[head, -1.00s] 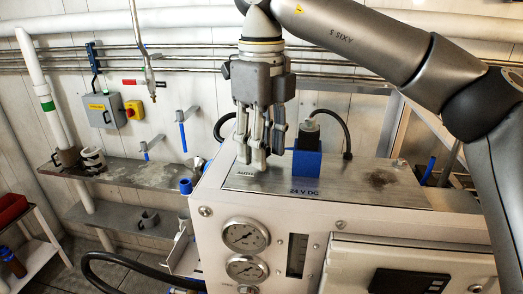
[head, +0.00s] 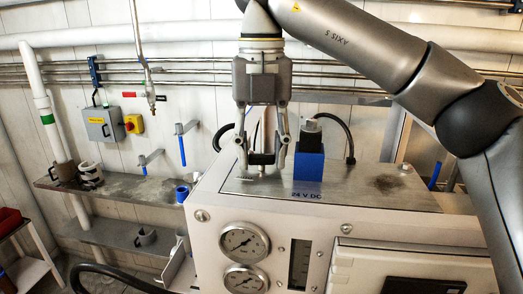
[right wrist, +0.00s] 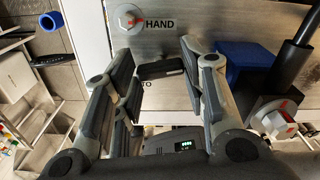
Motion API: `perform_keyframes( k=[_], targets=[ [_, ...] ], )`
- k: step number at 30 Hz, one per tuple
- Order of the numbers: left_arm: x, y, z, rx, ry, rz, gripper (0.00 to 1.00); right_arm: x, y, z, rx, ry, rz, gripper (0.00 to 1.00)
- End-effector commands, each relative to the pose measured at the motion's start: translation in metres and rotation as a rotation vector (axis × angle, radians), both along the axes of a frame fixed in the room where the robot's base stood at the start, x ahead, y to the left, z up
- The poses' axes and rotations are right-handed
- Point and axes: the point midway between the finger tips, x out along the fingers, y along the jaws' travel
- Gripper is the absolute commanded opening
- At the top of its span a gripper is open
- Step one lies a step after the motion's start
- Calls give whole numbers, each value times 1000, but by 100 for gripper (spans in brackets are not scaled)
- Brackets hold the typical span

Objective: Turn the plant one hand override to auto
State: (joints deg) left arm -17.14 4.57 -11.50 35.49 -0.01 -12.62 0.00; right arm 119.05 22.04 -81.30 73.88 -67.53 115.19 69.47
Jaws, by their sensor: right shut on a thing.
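The override is on the metal top of the white machine (head: 228,222). Its dark handle (head: 262,158) shows as a short bar between the fingers of my right gripper (head: 262,165), which points straight down and is shut on it. The right wrist view also shows the black handle (right wrist: 160,70) between the finger pads. The HAND label (right wrist: 160,24) is beyond it, next to a pale round part with a red mark (right wrist: 128,20). A letter O shows below the handle; the rest of that label is hidden by my fingers. My left gripper is not in view.
A blue block with a grey plug (head: 309,166) and black cable stands close right of my right gripper, above the 24 V DC label. Two gauges (head: 243,242) are on the machine's front. Pipes run along the wall behind. A shelf (head: 125,190) lies left.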

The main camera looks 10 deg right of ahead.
Motion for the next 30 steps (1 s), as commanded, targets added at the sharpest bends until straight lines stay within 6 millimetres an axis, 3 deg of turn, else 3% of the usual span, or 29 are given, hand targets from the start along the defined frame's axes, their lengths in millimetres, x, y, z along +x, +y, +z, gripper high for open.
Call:
perform_keyframes(
  k=[12,29,30],
  targets=[
    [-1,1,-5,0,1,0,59,1,0,1,2,-5,-201,15],
    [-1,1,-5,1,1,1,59,1,0,2,2,-5,-234,15],
    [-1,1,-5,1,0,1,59,1,0,2,2,-5,-234,42]
  ],
)
